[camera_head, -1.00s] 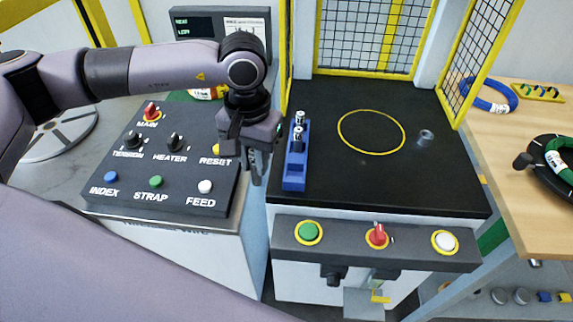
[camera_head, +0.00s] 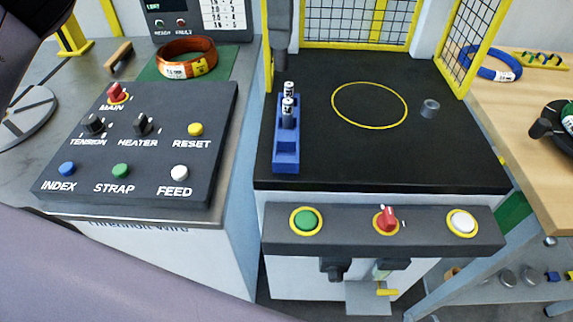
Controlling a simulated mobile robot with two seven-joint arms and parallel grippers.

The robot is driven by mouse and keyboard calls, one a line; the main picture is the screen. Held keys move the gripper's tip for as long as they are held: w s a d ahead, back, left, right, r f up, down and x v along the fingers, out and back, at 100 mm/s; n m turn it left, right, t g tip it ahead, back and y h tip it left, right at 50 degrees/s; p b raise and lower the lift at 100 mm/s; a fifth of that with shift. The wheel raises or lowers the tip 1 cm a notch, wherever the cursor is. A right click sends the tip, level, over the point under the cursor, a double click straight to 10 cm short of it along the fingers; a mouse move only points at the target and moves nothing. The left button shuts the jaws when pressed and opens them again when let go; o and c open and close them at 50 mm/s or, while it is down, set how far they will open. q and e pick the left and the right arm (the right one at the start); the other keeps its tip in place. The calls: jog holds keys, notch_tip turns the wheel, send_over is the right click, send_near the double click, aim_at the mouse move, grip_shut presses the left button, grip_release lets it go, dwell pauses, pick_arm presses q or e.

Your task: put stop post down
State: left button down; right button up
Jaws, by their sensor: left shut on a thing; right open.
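A dark grey upright form at the top, behind the blue rack (camera_head: 286,157), appears to be the lower end of my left gripper (camera_head: 280,58). The rest of the hand is out of frame, and the stop post in it cannot be made out clearly. Two silver and black posts, a rear one (camera_head: 289,89) and a front one (camera_head: 287,110), stand upright in the rack. Its front slots look empty. A short grey cylinder (camera_head: 430,108) stands on the black tabletop (camera_head: 360,158), right of the yellow circle (camera_head: 369,127). My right gripper is not in view.
The yellow mesh cage (camera_head: 362,20) closes the back and right of the tabletop. A control panel (camera_head: 140,150) and an orange coil (camera_head: 187,60) are at left. A wooden table (camera_head: 505,115) with a blue coil (camera_head: 487,61) is at right. The circle's inside is clear.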

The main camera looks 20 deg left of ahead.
pick_arm(q)
jog(key=d+r+n, duration=0.1)
jog(key=n, duration=0.1)
jog(key=b, duration=0.1)
send_near(287, 131)
jog(key=s+d, duration=0.1)
jog(key=s, duration=0.4)
jog(key=f, duration=0.5)
jog(key=shift+w+d+f, duration=0.15)
jog(key=shift+w+d, duration=0.05)
jog(key=shift+w, duration=0.05)
jog(key=shift+f+b, duration=0.2)
jog(key=shift+b, duration=0.1)
jog(key=c, duration=1)
grip_release()
